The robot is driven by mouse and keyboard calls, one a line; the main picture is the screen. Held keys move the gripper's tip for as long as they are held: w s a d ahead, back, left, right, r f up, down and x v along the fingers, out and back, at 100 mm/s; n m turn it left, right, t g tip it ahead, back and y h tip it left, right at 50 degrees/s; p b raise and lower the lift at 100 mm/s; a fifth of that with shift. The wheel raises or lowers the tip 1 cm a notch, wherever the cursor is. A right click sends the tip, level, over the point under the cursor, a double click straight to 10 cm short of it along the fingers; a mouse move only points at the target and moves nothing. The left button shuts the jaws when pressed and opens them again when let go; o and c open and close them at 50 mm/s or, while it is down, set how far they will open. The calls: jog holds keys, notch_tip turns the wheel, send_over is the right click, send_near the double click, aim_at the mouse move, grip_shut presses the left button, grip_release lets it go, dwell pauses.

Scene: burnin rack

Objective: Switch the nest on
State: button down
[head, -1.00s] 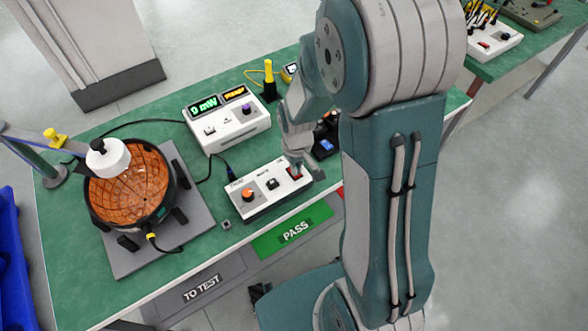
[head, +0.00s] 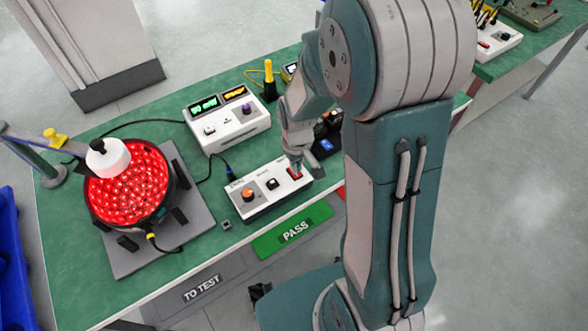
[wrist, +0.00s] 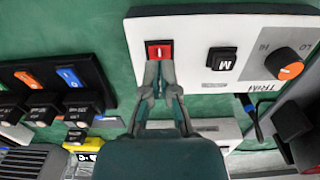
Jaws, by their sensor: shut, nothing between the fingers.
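The nest (head: 173,226) is a round dark fixture on a grey plate at the left of the table. Its lamp face (head: 127,190) glows bright red with many lit dots. The control box (head: 262,205) is white, with an orange knob (wrist: 290,71), a black M button (wrist: 221,59) and a red rocker switch (wrist: 159,50). The switch shows its "I" mark in the wrist view. My gripper (wrist: 160,67) is shut and empty, its fingertips at the lower edge of the red switch. I cannot tell whether they still touch it.
A white meter box (head: 229,131) with lit green and orange displays stands behind the control box. A black unit with orange and blue switches (wrist: 70,77) is beside my gripper. Green PASS (head: 296,231) and grey TO TEST (head: 203,288) areas are along the front.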

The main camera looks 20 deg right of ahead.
jog(key=shift+r, duration=2.65)
jog(key=s+r+m+t, duration=0.1)
jog(key=s+r+t, duration=0.1)
jog(key=s+r, duration=0.5)
jog(key=s+r+m+t, duration=0.2)
jog(key=s+r, duration=0.5)
jog(key=r, duration=0.4)
jog(key=shift+a+r+t, duration=0.15)
jog(key=shift+r+t, duration=0.2)
jog(key=shift+t, duration=0.45)
